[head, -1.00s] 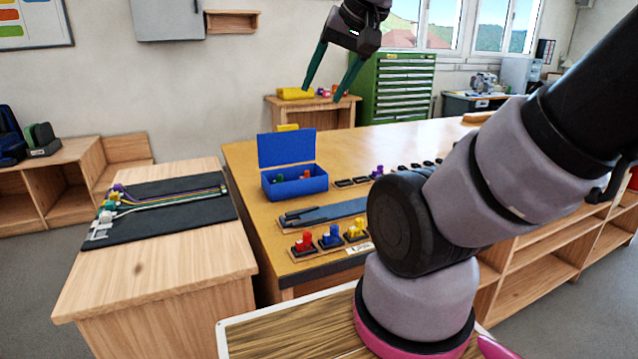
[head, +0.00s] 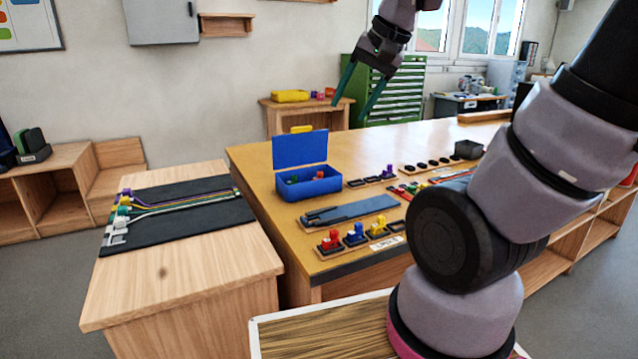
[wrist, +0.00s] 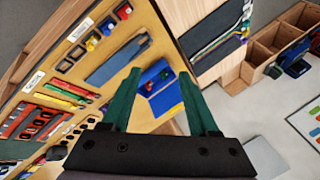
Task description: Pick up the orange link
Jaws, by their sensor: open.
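A small orange-red piece (head: 319,175) sits in the open blue box (head: 309,188) on the long wooden table. A green piece lies beside it. The orange-red piece also shows in the wrist view (wrist: 164,75), inside the blue box (wrist: 167,100). I cannot tell its exact shape or whether it is the orange link. My gripper (head: 351,104) has dark green fingers, spread wide with nothing between them. It hangs high above the table and apart from the box. In the wrist view the box lies between and beyond the fingers (wrist: 161,74).
The box's raised lid (head: 300,149) stands at its back. A blue-grey tray (head: 350,210) and a rack of red, blue and yellow pieces (head: 355,237) stand in front. Cables lie on a dark mat (head: 178,225) at left. A yellow object (head: 290,96) is on the back shelf.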

